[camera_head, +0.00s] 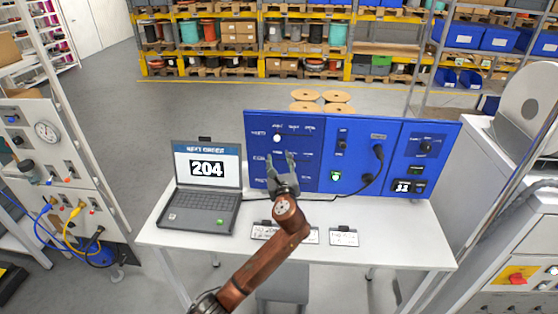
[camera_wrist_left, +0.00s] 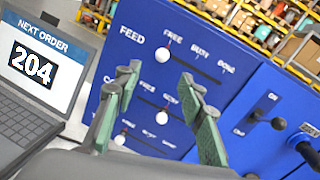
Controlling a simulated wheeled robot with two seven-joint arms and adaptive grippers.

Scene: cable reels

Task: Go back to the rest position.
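My left gripper (camera_head: 280,158) is in front of the left section of the blue control panel (camera_head: 311,125). Its fingers are spread and point toward the panel. In the left wrist view the left gripper (camera_wrist_left: 160,88) is open, with nothing held between its green-padded fingers. Beyond the fingers are several sliders with white knobs; the top one, the FEED knob (camera_wrist_left: 162,54), sits near FREE. The fingers look apart from the knobs, but the exact distance is hard to tell. My right gripper is not in view.
A laptop (camera_head: 208,167) showing 204 stands left of the panel on the white table (camera_head: 385,243). Small label cards (camera_head: 343,236) lie at the front. A grey stool (camera_head: 283,288) is below. Instrument cabinets flank the table; shelves stand behind.

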